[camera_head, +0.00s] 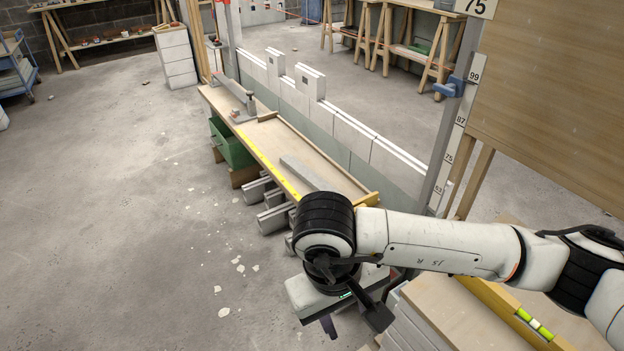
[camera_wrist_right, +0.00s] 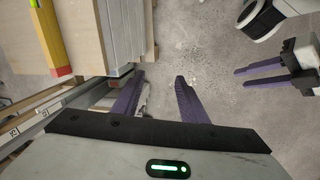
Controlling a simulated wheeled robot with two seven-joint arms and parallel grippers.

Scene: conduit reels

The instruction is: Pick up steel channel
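A long grey bar that looks like steel channel (camera_head: 305,173) lies on the low wooden bench (camera_head: 290,140), near its front end. Several more grey channel-like lengths (camera_head: 272,215) lie under the bench; I cannot tell which is the named one. My right gripper (camera_head: 350,325) hangs low in front of the bench, apart from these pieces. In the right wrist view its two purple fingers (camera_wrist_right: 160,78) are spread, with bare floor between them. My left gripper (camera_wrist_right: 240,83) shows only at the right of that view, its purple fingers apart and empty.
A low block wall (camera_head: 370,150) runs behind the bench, with a green crate (camera_head: 230,145) under the bench. At the right, a board with a yellow level (camera_head: 505,305) rests on stacked white panels (camera_head: 415,325). An upright marked post (camera_head: 458,130) stands behind. Floor left is clear.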

